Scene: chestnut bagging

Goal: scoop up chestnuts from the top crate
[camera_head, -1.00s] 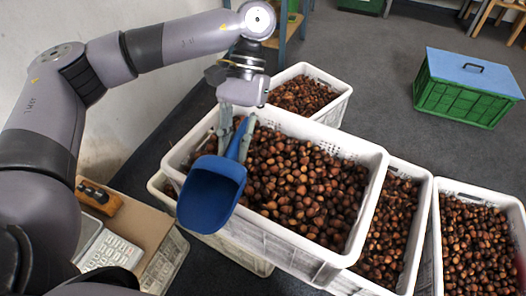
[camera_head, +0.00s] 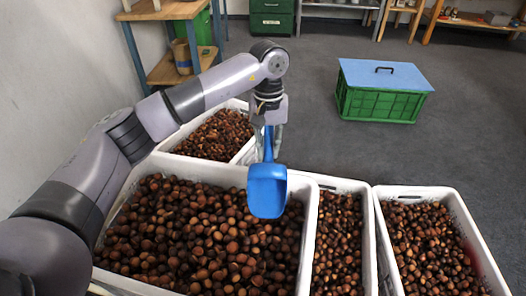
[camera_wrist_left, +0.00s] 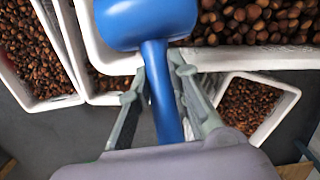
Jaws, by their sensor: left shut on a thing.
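The top crate (camera_head: 309,222) is white and full of brown chestnuts (camera_head: 205,235), at the lower middle of the head view. My left gripper (camera_head: 268,140) is shut on the handle of a blue scoop (camera_head: 267,190) above the crate's far right corner. The scoop hangs with its bowl down, and no chestnuts show in the part of it I can see. In the left wrist view the fingers (camera_wrist_left: 160,90) hold the scoop's handle (camera_wrist_left: 161,95), and the bowl (camera_wrist_left: 145,20) is over the crate's rim. My right gripper is not in view.
Other white crates of chestnuts stand at the right (camera_head: 455,205), beside the top crate (camera_head: 365,200) and behind it (camera_head: 240,105). A green crate with a blue lid (camera_head: 380,100) stands on open grey floor. A wooden shelf (camera_head: 175,65) is at the back left.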

